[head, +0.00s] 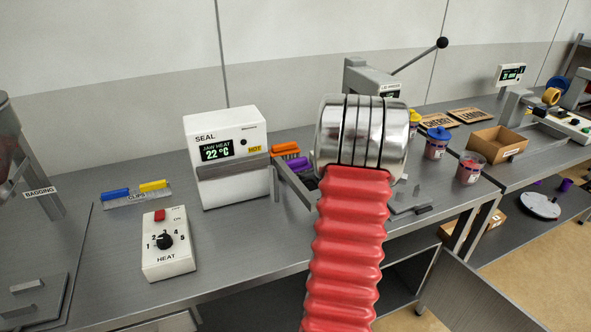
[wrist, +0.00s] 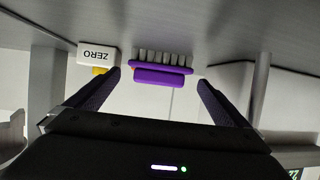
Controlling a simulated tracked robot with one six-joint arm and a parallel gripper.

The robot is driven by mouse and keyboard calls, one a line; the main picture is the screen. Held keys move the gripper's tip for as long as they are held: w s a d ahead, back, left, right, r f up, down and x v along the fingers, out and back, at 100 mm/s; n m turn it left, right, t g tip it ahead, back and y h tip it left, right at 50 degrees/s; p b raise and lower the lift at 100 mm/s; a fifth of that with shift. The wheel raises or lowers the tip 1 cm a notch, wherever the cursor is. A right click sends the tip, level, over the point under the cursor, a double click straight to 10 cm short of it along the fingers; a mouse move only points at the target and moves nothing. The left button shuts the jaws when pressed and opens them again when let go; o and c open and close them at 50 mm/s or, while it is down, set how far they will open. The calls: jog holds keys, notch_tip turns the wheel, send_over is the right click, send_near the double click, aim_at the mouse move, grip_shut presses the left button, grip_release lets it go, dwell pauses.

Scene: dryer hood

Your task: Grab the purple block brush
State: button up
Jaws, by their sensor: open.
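The purple block brush (wrist: 160,76) shows in the wrist view, with pale bristle tufts along one long side. It lies between and beyond the two dark fingers of my gripper (wrist: 160,90), which are spread apart with nothing held. I cannot tell the exact gap between the fingertips and the brush. In the head view a purple brush (head: 299,165) shows partly beside the SEAL box, below an orange brush (head: 286,149). My red arm and its metal joint hide part of that area and my gripper.
The SEAL box (head: 229,158) stands left of the brushes on the grey bench. A white ZERO box (wrist: 97,54) sits left of the brush in the wrist view. The HEAT control (head: 167,243) and clips stand further left. Lidded cups (head: 437,142) stand to the right.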

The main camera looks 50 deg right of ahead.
aim_at(296, 164)
jog(key=w, duration=0.1)
jog(key=w+d, duration=0.1)
jog(key=w, duration=0.1)
jog(key=shift+w+d+f, duration=0.25)
jog(key=shift+w+d, duration=0.1)
jog(key=shift+d, duration=0.05)
jog(key=c, duration=0.8)
